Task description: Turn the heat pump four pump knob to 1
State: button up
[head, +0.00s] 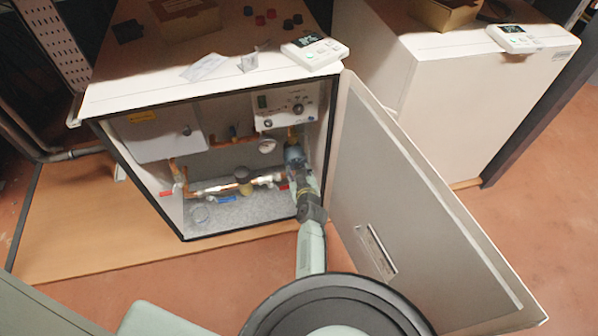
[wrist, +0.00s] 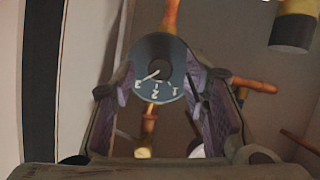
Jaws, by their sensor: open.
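The pump knob (wrist: 160,50) is a dark grey-blue round dial with a dark hub and the white numbers 3, 2 and 1 along its lower edge. A white line runs from the hub toward the 3. The blue pump (head: 294,155) sits at the right inside the open heat pump cabinet. My gripper (head: 301,178) reaches into the cabinet in front of the pump. In the wrist view my gripper (wrist: 161,85) is open, with one finger on each side of the knob. I cannot tell whether the fingers touch it.
The open cabinet door (head: 410,195) stands right of my arm. Copper pipes (head: 215,185) and a white control panel (head: 288,106) are inside the cabinet. A white thermostat (head: 314,50) lies on top. A second white cabinet (head: 480,100) stands at the right.

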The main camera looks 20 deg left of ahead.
jog(key=shift+c, duration=0.5)
grip_shut()
